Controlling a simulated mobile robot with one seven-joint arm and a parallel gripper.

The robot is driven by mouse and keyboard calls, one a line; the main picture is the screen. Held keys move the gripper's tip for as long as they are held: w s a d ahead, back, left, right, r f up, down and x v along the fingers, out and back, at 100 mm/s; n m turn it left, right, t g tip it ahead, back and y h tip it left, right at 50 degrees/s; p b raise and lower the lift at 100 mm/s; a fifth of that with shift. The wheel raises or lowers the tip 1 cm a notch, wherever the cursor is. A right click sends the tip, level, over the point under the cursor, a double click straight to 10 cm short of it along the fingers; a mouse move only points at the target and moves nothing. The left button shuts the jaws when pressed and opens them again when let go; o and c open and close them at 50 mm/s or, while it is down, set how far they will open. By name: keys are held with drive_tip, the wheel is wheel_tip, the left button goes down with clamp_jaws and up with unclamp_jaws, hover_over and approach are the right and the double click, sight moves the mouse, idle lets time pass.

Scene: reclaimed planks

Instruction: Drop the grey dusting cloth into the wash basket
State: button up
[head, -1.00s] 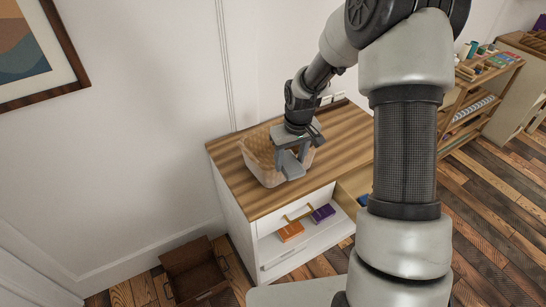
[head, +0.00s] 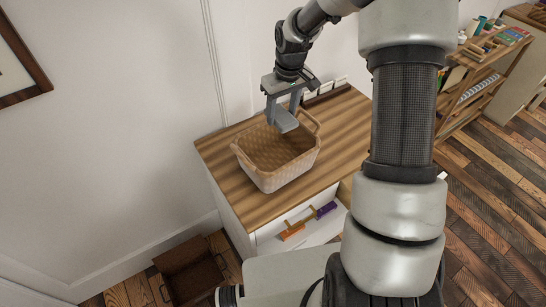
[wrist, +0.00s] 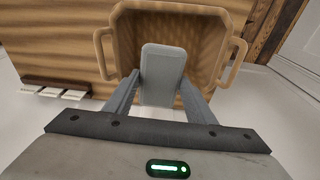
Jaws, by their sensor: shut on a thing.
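The wash basket (head: 290,172) is a tan woven basket with a handle at each end, standing upright on the wooden cabinet top; its inside shows in the wrist view (wrist: 208,42). My gripper (head: 284,113) is over the basket's far side, fingers pointing down. It is shut on the grey dusting cloth (head: 286,124), a small flat grey piece. In the wrist view the cloth (wrist: 162,75) sits between the fingers, in front of the basket's opening. The cloth hides part of the basket's interior.
The striped wooden cabinet top (head: 225,150) is bare left of the basket. Below, an open drawer space holds an orange item (head: 292,232) and a purple item (head: 326,209). A brown crate (head: 190,272) stands on the floor. A shelf unit (head: 485,70) stands at the right.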

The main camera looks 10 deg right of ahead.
wheel_tip(320, 180, down, 4)
drive_tip(key=shift+f+b, duration=0.2)
drive_tip(key=shift+b, duration=1)
drive_tip(key=o, duration=1)
drive_tip(key=shift+r, duration=0.1)
drive_tip(key=r, duration=0.5)
drive_tip(key=s+r, duration=0.1)
drive_tip(key=r, duration=0.5)
drive_tip(key=s+d+r, duration=0.1)
drive_tip(key=r, duration=0.5)
drive_tip(key=shift+s+p, duration=0.15)
drive_tip(key=shift+p, duration=0.2)
drive_tip(key=shift+r, duration=0.15)
